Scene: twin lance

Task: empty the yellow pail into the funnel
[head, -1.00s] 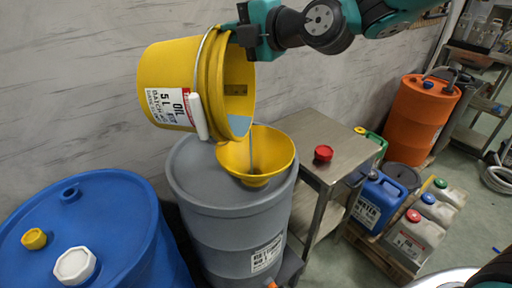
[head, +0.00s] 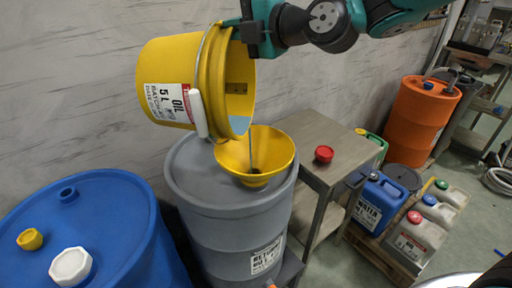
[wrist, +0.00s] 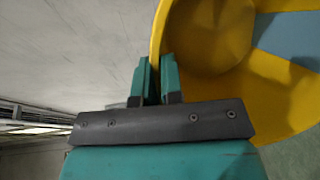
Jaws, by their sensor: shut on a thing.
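The yellow pail (head: 168,63), labelled oil 5 L, is tipped on its side in the head view, its mouth facing right and slightly down. My gripper (head: 243,33) is shut on the pail's upper rim; the wrist view shows both fingers (wrist: 155,80) at the yellow wall. Some greyish-blue liquid (head: 240,124) shows inside at the low lip. The yellow funnel (head: 275,147) sits on top of the grey drum (head: 195,180), just below the pail's mouth. A thin dark stream (head: 251,150) shows inside the funnel; its upper end is hard to make out.
A blue drum (head: 110,215) with white and yellow caps stands at left. A metal table (head: 345,145) with a red cap (head: 324,154) is right of the grey drum. Jugs, including a blue one (head: 380,200), and an orange drum (head: 420,115) stand farther right. A grey wall is behind.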

